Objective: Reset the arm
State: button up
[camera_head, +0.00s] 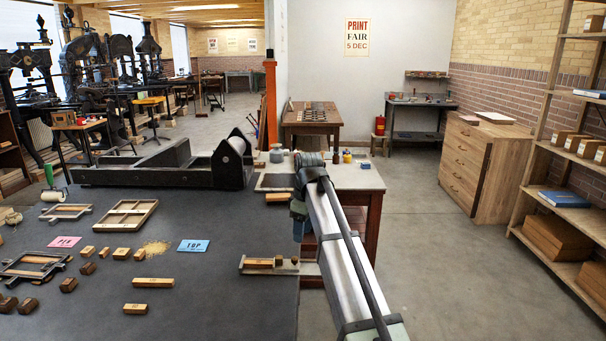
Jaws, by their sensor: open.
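My arm reaches from the bottom right up to a dark ribbed joint, then folds down to my gripper (301,230), which shows as a small bluish end beside the dark table's right edge. My gripper is open. Its fingertips are not clear, partly hidden behind my arm link, and I see nothing held in it. The dark table (215,285) lies to its left. A small wooden holder with a block (262,264) sits on the table's edge, left of and below my gripper in the picture.
A long black press (150,172) with a roller stands along the table's back. A side table (350,178) with small jars stands behind my arm. Pink (64,242) and blue (194,246) cards, frames and several wooden blocks lie at left. The floor at right is clear before the drawers (485,165).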

jog(key=d+f+m+y, duration=0.2)
jog(key=d+f+m, duration=0.8)
jog(key=d+f, duration=0.3)
jog(key=s+d+f, duration=0.2)
jog(key=s+f, duration=0.4)
jog(key=f, duration=0.6)
jog(key=s+d+f+m+g+h, duration=0.1)
jog(key=s+f, duration=0.7)
jog(key=f, duration=0.2)
jog(key=s+d+f+m+g+h, duration=0.1)
jog(key=s+f+g, duration=0.1)
jog(key=s+f, duration=0.75)
jog(key=s+f+g, duration=0.1)
jog(key=s+f, duration=0.4)
jog(key=s, duration=0.5)
jog(key=s+d+f+m+g, duration=0.1)
jog(key=s+f, duration=0.4)
jog(key=s, duration=0.5)
jog(key=s+d+f+g+h, duration=0.1)
jog(key=s+f, duration=0.5)
jog(key=s, duration=0.5)
jog(key=shift+g, duration=0.4)
jog(key=shift+w, duration=0.15)
